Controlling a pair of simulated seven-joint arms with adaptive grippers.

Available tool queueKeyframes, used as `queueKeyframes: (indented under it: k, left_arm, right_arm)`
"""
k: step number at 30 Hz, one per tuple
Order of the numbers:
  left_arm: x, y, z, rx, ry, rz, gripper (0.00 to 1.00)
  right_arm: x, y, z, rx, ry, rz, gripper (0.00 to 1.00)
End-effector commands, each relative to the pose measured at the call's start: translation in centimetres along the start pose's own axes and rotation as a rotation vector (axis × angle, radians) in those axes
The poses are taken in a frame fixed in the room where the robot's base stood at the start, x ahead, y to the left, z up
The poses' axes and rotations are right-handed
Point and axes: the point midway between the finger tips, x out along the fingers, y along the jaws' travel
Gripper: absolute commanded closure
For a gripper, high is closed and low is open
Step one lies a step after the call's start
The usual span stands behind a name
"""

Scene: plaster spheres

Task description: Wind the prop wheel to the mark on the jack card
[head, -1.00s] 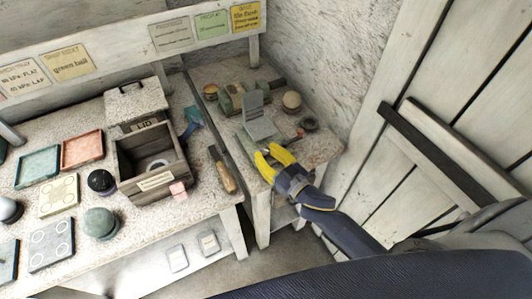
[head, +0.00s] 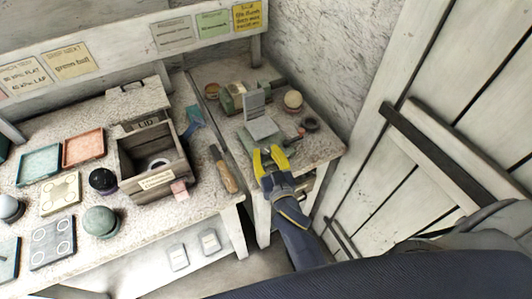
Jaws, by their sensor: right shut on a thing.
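My right gripper (head: 270,153) is at the front of the small right-hand bench, with its yellow fingers shut on a small part at the near side of a grey stand. I take that part to be the prop wheel; the fingers hide it. The grey stand has a flat top (head: 262,128) and an upright grey plate (head: 254,104) behind it. Cards hang on the back rail: a grey one (head: 171,35), a green one (head: 212,25) and a yellow one (head: 247,16). Their small text is too blurred to tell which is the jack card. My left gripper is out of view.
A wooden box (head: 152,158) stands on the left bench among trays and plaster balls. A wooden-handled tool (head: 223,170) lies at that bench's right edge. The plank door is at right.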

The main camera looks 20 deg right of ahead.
Motion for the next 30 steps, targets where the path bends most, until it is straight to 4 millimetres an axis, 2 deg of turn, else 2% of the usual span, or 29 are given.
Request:
queueKeyframes:
  k: [1, 17, 18, 25, 30]
  left_arm:
    - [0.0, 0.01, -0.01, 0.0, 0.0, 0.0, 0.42]
    - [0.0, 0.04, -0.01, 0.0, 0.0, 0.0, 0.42]
    - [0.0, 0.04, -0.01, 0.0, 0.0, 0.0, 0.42]
    - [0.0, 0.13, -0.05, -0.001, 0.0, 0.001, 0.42]
    - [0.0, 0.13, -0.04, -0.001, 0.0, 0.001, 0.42]
  right_arm:
    - [0.22, 0.18, -0.88, -0.001, 0.019, 0.008, 1.0]
    - [0.23, 0.14, -0.91, 0.0, 0.02, 0.017, 1.0]
    - [0.23, 0.13, -0.91, 0.0, 0.02, 0.017, 0.69]
    - [0.18, 0.02, -0.72, 0.002, 0.016, 0.015, 0.42]
    - [0.1, 0.01, -0.48, 0.002, 0.01, 0.015, 0.42]
